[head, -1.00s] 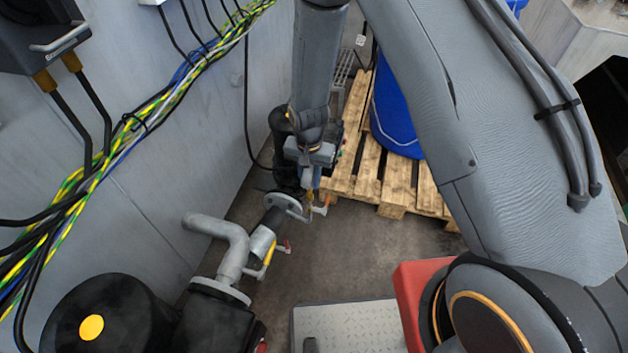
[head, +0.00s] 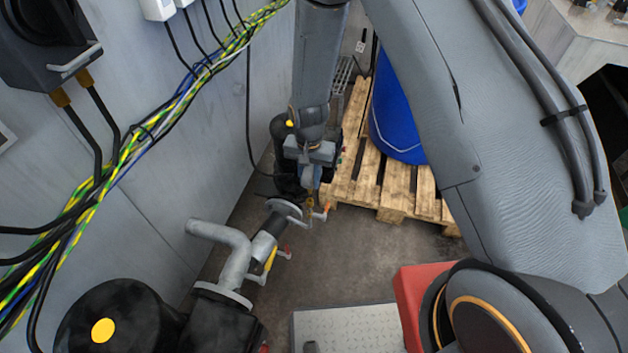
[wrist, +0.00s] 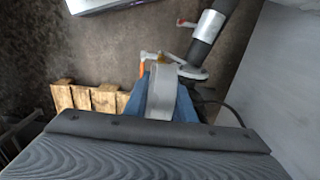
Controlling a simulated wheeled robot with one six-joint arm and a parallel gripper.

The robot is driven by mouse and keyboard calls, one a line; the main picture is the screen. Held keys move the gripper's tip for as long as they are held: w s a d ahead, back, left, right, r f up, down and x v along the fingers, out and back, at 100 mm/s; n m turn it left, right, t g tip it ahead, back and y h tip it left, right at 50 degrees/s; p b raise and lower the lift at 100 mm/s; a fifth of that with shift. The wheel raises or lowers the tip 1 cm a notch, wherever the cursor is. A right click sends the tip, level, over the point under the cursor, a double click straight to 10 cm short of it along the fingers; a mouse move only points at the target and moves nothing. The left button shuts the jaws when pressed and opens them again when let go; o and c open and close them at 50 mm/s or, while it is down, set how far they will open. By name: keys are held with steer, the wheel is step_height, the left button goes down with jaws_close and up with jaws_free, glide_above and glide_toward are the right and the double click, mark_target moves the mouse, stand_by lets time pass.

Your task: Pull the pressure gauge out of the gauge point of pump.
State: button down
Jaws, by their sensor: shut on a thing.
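My gripper (head: 311,182) has blue fingers and is shut on the pressure gauge (wrist: 161,92), a pale grey round body seen nearly edge-on in the wrist view. In the head view the gripper hides most of the gauge. A brass stem (wrist: 160,59) shows at the gauge's far end, in line with the gauge point (head: 310,208) beside the pipe flange (head: 284,208). I cannot tell whether the stem is seated or free. The pump (head: 110,325) is black with a yellow dot, and its grey pipe (head: 235,262) runs up towards the flange.
A small valve with an orange handle (head: 322,213) is close to the gauge point. Another with a yellow handle (head: 270,259) is nearer. A wooden pallet (head: 385,190) with a blue drum (head: 393,130) stands right of the gripper. The grey cabinet wall (head: 160,190) is left.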

mark_target(310, 167)
steer(key=shift+r+p, duration=1.4)
steer(key=shift+r, duration=1)
